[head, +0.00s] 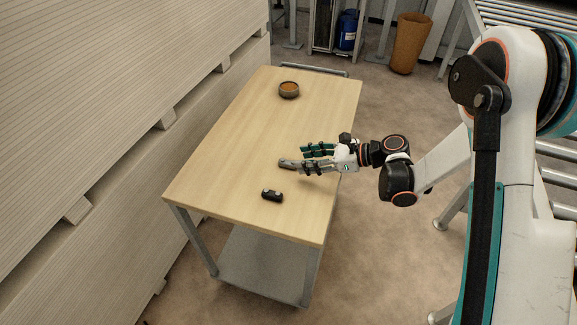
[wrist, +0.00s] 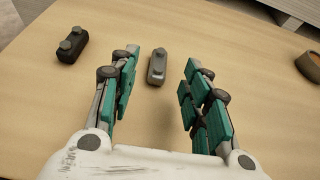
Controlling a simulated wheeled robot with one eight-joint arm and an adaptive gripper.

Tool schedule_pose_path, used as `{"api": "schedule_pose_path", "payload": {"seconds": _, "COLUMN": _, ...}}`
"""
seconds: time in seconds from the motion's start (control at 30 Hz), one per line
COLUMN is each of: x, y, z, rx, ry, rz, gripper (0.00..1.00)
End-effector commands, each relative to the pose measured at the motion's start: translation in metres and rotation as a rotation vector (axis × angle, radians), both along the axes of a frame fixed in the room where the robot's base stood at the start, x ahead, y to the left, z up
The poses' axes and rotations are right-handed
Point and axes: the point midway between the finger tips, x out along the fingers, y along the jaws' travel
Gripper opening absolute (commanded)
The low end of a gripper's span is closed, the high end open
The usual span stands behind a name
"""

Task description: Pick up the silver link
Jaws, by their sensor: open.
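The silver link (wrist: 157,66) is a small grey elongated piece with two raised knobs, lying on the table. In the wrist view it sits just ahead of and between the fingertips of my gripper (wrist: 161,60), nearer the left finger, with clear space to the right finger. In the head view the link (head: 285,163) shows at the tips of my gripper (head: 303,158), partly hard to separate from the fingers. My gripper is open and empty, low over the table.
A black link (head: 272,195) of similar shape lies nearby; it is also in the wrist view (wrist: 72,45). The wooden table (head: 235,150) is otherwise clear. Stacked boards (head: 90,110) border its left side.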

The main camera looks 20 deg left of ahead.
Motion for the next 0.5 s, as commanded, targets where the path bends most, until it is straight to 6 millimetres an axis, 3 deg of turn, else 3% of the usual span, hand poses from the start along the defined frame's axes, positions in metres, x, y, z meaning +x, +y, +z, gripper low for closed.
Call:
{"api": "schedule_pose_path", "payload": {"seconds": 0.27, "x": 0.0, "y": 0.014, "z": -0.012, "rx": 0.0, "ry": 0.0, "rz": 0.002, "gripper": 0.43}}
{"api": "schedule_pose_path", "payload": {"seconds": 0.5, "x": 0.001, "y": 0.044, "z": -0.031, "rx": -0.002, "ry": -0.001, "rz": 0.003, "gripper": 0.43}}
